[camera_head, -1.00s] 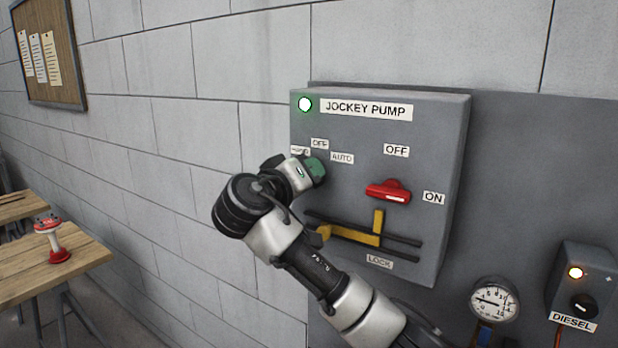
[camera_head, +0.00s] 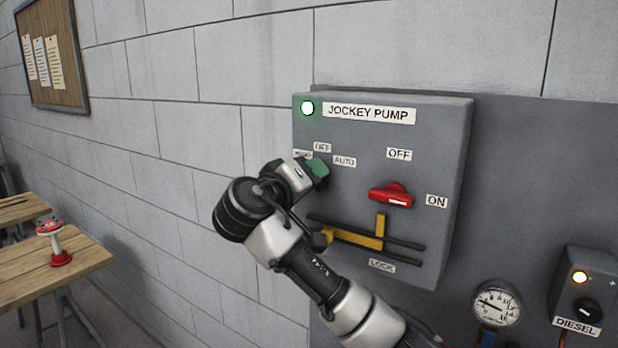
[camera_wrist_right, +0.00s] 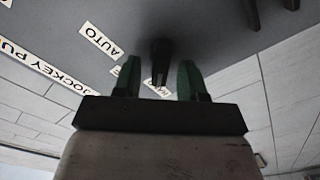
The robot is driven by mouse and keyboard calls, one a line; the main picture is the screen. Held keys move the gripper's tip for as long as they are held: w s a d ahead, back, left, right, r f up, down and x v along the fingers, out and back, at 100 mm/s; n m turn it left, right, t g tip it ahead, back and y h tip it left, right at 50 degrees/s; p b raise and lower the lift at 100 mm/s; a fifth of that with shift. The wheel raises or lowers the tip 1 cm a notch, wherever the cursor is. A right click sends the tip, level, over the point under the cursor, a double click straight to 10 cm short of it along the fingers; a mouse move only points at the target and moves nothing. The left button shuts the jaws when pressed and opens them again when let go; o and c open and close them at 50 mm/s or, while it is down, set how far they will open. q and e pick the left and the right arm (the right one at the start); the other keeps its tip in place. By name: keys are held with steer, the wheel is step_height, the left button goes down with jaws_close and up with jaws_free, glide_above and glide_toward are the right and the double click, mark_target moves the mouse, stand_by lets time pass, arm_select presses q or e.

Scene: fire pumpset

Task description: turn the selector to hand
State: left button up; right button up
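The selector knob (camera_wrist_right: 160,60) is a dark knob on the grey jockey pump panel (camera_head: 345,265). It shows in the right wrist view between the two green fingers of my right gripper (camera_wrist_right: 158,78). The fingers stand open on either side of it, with a visible gap on each side. In the head view my right gripper (camera_head: 318,170) is at the panel's left part and hides the knob. Around it are the labels OFF (camera_head: 322,147), AUTO (camera_head: 344,161) and a partly covered one (camera_head: 303,155) at the left. My left gripper is not in view.
A red switch handle (camera_head: 391,196) and a yellow lock lever (camera_head: 358,238) stick out of the panel to the right of my gripper. A gauge (camera_head: 495,304) and a diesel box (camera_head: 583,290) are lower right. A wooden table (camera_head: 40,272) stands at the left.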

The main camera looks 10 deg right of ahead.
steer(key=b+v, duration=0.5)
steer(key=v, duration=0.5)
steer(key=shift+s+a, duration=0.25)
steer(key=shift+a, duration=0.05)
